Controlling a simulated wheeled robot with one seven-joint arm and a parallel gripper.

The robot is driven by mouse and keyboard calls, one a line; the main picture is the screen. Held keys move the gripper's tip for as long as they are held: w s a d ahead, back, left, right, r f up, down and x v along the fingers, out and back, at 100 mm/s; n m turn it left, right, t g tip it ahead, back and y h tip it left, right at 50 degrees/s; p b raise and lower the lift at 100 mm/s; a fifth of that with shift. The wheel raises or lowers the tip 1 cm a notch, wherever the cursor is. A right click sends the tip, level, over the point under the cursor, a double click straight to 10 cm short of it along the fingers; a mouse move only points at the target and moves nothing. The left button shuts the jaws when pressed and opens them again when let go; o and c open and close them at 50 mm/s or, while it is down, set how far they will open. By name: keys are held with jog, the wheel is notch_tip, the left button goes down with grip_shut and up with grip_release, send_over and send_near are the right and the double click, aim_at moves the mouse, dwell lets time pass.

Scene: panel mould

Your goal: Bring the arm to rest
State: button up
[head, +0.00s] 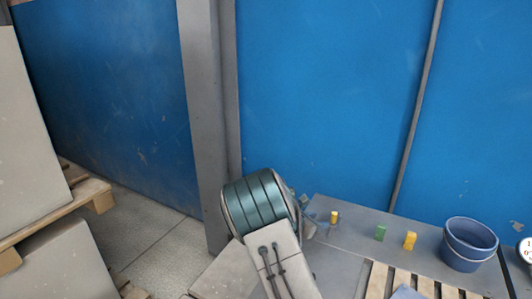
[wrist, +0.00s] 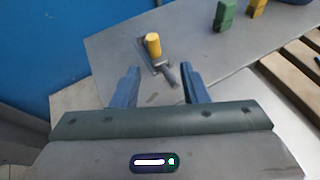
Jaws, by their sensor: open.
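My arm (head: 262,210) reaches out over the grey table (head: 340,212); its teal wrist hides most of my gripper in the head view. In the wrist view my gripper (wrist: 158,67) shows two blue fingers spread wide apart, with nothing held between them. Beyond the fingertips lies a grey trowel-like tool (wrist: 165,70) on the table. A yellow cylinder (wrist: 153,44) stands at the tool; I cannot tell whether it is part of it. The yellow piece also shows in the head view (head: 334,217).
A green block (head: 380,232) and a yellow block (head: 410,240) stand on the table to the right. Past them are a blue bucket (head: 468,250) and wooden slats (head: 400,281). A blue wall (head: 330,90) and a grey post (head: 208,110) stand behind. Pallets with grey slabs (head: 30,140) are at left.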

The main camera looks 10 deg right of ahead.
jog(key=s+d+r+m+g+y, duration=0.2)
jog(key=s+d+r+m+g, duration=0.1)
jog(key=s+r+m, duration=0.45)
jog(key=s+a+r+m+y, duration=0.2)
jog(key=s+a+m+y, duration=0.1)
jog(key=s, duration=0.7)
jog(key=s+a+r+m+y, duration=0.2)
jog(key=s+a+m, duration=0.3)
jog(key=s+m, duration=0.3)
jog(key=s+a+r+m+y, duration=0.3)
jog(key=s+a+m+y, duration=0.1)
jog(key=s, duration=0.8)
jog(key=shift+a+m+g, duration=0.15)
jog(key=shift+m+g, duration=0.25)
jog(key=shift+m, duration=0.25)
